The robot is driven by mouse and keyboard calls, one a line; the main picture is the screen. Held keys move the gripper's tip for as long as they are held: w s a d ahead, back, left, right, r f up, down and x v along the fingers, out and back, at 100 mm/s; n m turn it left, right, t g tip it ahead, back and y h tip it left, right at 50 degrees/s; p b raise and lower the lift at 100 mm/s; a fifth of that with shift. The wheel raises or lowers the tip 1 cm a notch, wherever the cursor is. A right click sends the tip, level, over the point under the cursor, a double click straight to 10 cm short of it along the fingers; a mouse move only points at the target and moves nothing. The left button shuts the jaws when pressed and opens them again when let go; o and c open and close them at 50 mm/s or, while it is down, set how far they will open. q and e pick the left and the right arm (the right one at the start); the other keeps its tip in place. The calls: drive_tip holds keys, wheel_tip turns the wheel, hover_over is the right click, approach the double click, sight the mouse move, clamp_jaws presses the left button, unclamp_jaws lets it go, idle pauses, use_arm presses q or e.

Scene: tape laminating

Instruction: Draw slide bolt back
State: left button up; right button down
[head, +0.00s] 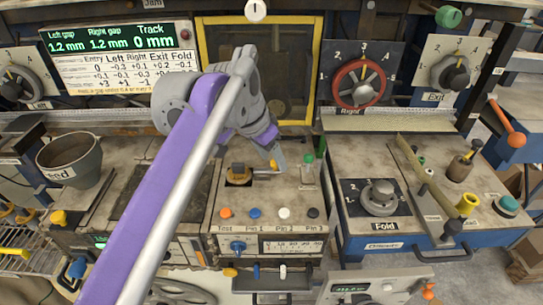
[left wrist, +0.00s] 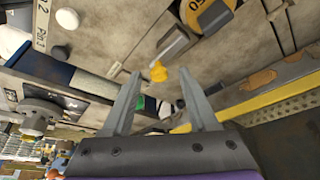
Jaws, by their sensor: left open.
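In the head view the fitting (head: 239,175) sits on the worn centre panel, with the bar (head: 266,172) pointing right. My left gripper (head: 276,162) is over the bar's right end. In the left wrist view its open fingers (left wrist: 161,78) lie either side of the yellow knob. Contact cannot be told. The gripper partly hides the knob in the head view. My right gripper is not in view.
Coloured buttons (head: 255,213) line the panel front. A yellow frame (head: 318,70) rises behind. The red-ringed dial (head: 360,83) and Fold knob (head: 380,197) are to the right.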

use_arm(q)
drive_tip(key=p+v, duration=0.1)
drive_tip(key=v, duration=0.9)
drive_tip(key=shift+r+p, duration=0.3)
drive_tip(key=shift+r, duration=0.1)
drive_tip(key=shift+s+a, duration=0.1)
drive_tip(key=shift+a, duration=0.05)
